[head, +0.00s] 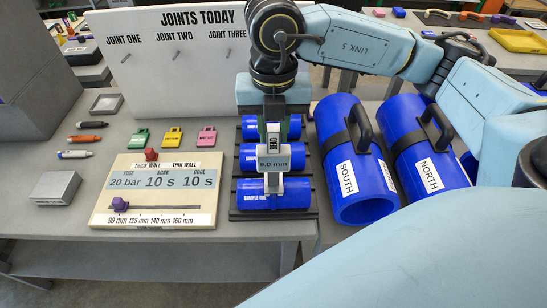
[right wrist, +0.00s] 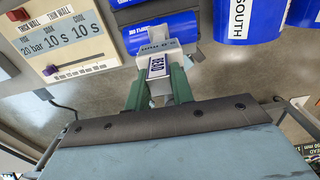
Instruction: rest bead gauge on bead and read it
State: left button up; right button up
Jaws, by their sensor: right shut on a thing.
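My right gripper (head: 272,128) points down and is shut on the bead gauge (head: 272,161), a pale grey tool labelled BEAD with a small display that looks like 9.0 mm. In the right wrist view the gauge (right wrist: 157,68) sits between the green fingers. Three blue sample pipes lie in a black rack (head: 312,200); the gauge stands upright over the front sample pipe (head: 290,194), and its forked lower end overlaps that pipe. I cannot tell whether it touches. The gauge and gripper partly hide the middle and rear pipes. My left gripper is not in view.
A settings panel (head: 112,190) with a purple slider is left of the rack. Large blue SOUTH (head: 347,150) and NORTH (head: 420,150) pipes are close on the right. A white board (head: 150,75) stands behind.

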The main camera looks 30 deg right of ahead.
jog(key=shift+s+f, duration=0.1)
jog(key=shift+f, duration=0.05)
dwell(0.4)
jog(key=shift+r+p, duration=2.35)
jog(key=shift+r, duration=1.3)
